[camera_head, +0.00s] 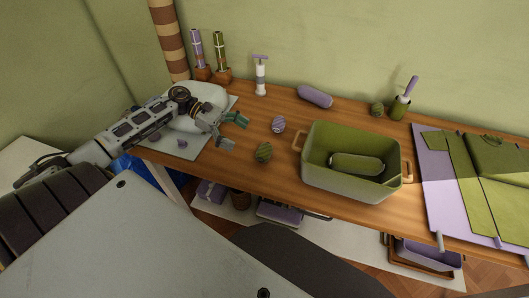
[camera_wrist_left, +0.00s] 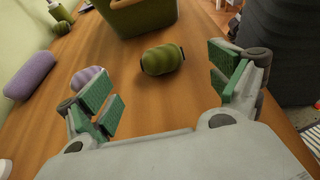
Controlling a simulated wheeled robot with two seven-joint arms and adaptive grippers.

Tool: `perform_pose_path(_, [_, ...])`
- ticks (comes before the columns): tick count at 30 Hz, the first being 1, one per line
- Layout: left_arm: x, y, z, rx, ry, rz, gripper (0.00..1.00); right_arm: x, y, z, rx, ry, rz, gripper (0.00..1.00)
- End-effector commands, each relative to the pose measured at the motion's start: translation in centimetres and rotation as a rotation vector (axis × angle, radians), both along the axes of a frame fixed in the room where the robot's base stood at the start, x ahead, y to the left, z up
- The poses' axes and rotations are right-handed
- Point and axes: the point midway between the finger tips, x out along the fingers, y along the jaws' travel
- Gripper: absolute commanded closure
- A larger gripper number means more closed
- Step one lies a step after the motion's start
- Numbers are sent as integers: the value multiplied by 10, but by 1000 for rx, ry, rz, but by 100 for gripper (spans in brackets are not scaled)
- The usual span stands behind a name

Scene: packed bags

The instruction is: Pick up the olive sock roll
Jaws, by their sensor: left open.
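The olive sock roll (camera_head: 264,152), ribbed with darker bands, lies on the wooden table left of the olive bin. It also shows in the left wrist view (camera_wrist_left: 161,60), ahead of and between my fingers. My left gripper (camera_head: 234,132) is open, with green pads, to the left of the roll and apart from it. In the left wrist view my left gripper (camera_wrist_left: 163,85) holds nothing. My right gripper is not in view.
A purple striped roll (camera_head: 278,124) lies close behind the olive one. The olive bin (camera_head: 349,187) with wooden handles stands to the right. A purple pouch (camera_head: 315,96) and another small olive roll-like thing (camera_head: 377,109) lie farther back. Folded clothes (camera_head: 495,158) cover the right end.

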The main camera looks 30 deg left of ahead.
Motion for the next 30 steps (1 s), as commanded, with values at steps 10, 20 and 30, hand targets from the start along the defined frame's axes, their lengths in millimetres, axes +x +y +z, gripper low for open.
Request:
perform_pose_path(10, [8,-39,-16,-2,0,0,8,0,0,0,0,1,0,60])
perform_pose_path(20, [11,-49,-21,-1,-1,1,8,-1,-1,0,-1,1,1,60])
perform_pose_path(30, [11,-53,-22,-1,-1,1,8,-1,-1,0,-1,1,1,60])
